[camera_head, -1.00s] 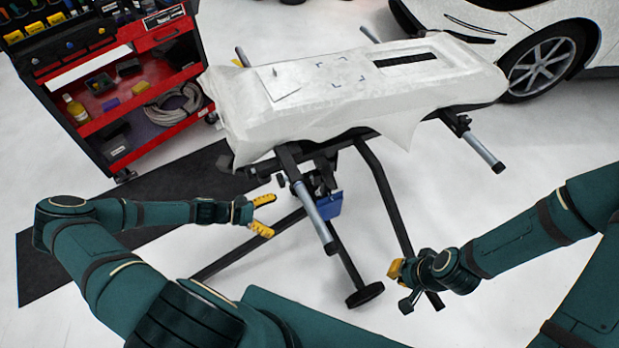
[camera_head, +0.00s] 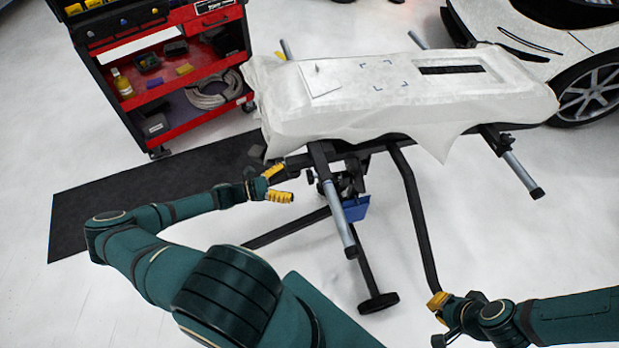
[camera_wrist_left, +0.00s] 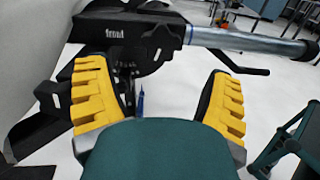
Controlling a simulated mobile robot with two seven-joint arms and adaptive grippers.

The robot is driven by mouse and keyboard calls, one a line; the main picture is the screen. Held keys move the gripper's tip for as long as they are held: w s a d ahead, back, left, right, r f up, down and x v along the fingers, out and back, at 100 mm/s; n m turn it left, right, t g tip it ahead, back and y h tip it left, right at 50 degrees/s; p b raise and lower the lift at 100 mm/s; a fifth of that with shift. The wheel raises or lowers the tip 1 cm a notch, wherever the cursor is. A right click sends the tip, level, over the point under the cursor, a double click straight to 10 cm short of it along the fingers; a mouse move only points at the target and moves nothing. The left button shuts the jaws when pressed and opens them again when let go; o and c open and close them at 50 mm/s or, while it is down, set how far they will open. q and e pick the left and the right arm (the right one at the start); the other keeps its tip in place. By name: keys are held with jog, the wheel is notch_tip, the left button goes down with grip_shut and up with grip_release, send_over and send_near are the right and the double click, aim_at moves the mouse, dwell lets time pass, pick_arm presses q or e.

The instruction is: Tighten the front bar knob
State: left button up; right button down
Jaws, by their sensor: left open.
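The front bar (camera_head: 319,157) is a black tube with a silver tube (camera_head: 339,218) sliding out of it, under the covered work stand. The left wrist view shows the word "front" on the bar (camera_wrist_left: 120,31). A dark round knob (camera_wrist_left: 160,43) sits at the bar's near side; it is small in the head view (camera_head: 310,177). My left gripper (camera_head: 277,184) is open and empty, its yellow fingers pointing at the knob from the left, apart from it. In the left wrist view the knob shows beyond the gap between the fingers (camera_wrist_left: 158,78). My right gripper (camera_head: 438,302) hangs low at right, away from the bar.
The white-wrapped panel (camera_head: 410,95) rests on the stand above. Stand legs (camera_head: 415,220) and a blue piece (camera_head: 354,208) lie right of the knob. A red tool cart (camera_head: 165,75) is at upper left, a white car (camera_head: 540,60) at upper right. A black mat (camera_head: 110,210) lies at left.

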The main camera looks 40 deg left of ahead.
aim_at(309, 178)
pick_arm(q)
jog(key=x, duration=0.7)
jog(key=shift+b, duration=0.3)
jog(key=shift+c, duration=0.3)
jog(key=c, duration=1.1)
